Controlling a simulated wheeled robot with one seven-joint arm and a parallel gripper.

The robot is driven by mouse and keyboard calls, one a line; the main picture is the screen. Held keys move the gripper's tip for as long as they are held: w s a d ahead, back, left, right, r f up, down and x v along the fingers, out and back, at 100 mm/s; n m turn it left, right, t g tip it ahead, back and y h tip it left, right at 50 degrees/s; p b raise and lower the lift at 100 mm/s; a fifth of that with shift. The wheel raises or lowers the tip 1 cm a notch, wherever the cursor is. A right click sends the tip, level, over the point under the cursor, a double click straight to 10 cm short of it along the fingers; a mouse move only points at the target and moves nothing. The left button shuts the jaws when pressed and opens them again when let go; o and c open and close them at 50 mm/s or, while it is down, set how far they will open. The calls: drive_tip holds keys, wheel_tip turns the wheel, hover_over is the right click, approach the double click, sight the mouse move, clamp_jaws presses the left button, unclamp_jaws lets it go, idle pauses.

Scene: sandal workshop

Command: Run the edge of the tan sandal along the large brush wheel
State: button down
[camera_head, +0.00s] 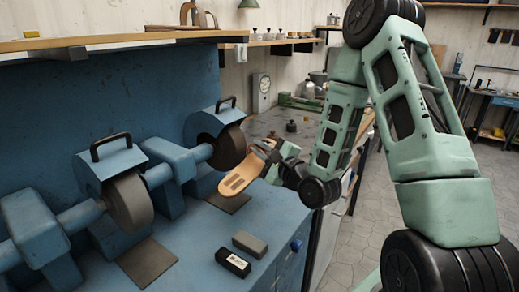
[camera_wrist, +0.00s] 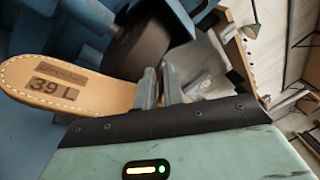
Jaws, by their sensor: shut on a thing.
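The tan sandal (camera_head: 236,186) is held sole-out at the end of my arm, beside the right-hand brown wheel (camera_head: 230,148). In the wrist view the sandal (camera_wrist: 105,88) has a stitched edge and a label reading "39 L". My gripper (camera_head: 272,158) is shut on the sandal; its two fingers (camera_wrist: 158,86) show at the sandal's right end. The brown wheel also shows in the wrist view (camera_wrist: 135,52), just behind the sandal's edge. I cannot tell whether edge and wheel touch. The brown wheel looks like the brush wheel; its bristles are too small to make out.
A grey wheel (camera_head: 131,200) sits on the same blue machine, nearer on the left. A grey block (camera_head: 250,243) and a black box (camera_head: 233,263) lie on the blue bench top. A wooden shelf (camera_head: 120,41) runs above. Open floor (camera_head: 345,240) lies to the right.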

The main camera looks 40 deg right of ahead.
drive_tip(key=shift+s+a+r+m+g+y+p, duration=0.2)
drive_tip(key=shift+s+r+m+g+y+p, duration=0.15)
drive_tip(key=shift+p, duration=1.5)
drive_tip(key=shift+w+a, duration=0.1)
drive_tip(key=shift+w, duration=0.15)
idle(1.4)
drive_tip(key=shift+a, duration=0.1)
drive_tip(key=shift+s+a+y+p, duration=0.2)
drive_tip(key=shift+y+p, duration=0.15)
drive_tip(key=shift+p, duration=0.2)
drive_tip(key=shift+s+a+m, duration=0.2)
drive_tip(key=shift+m, duration=0.05)
drive_tip(key=shift+w+f, duration=0.3)
drive_tip(key=shift+w, duration=0.05)
drive_tip(key=shift+s+r, duration=0.1)
drive_tip(key=shift+r, duration=0.15)
drive_tip(key=shift+a+r, duration=0.1)
drive_tip(key=shift+a, duration=0.05)
drive_tip(key=shift+s+a+r+y+p, duration=0.3)
drive_tip(key=shift+s+a+y+p, duration=0.15)
drive_tip(key=shift+a, duration=0.2)
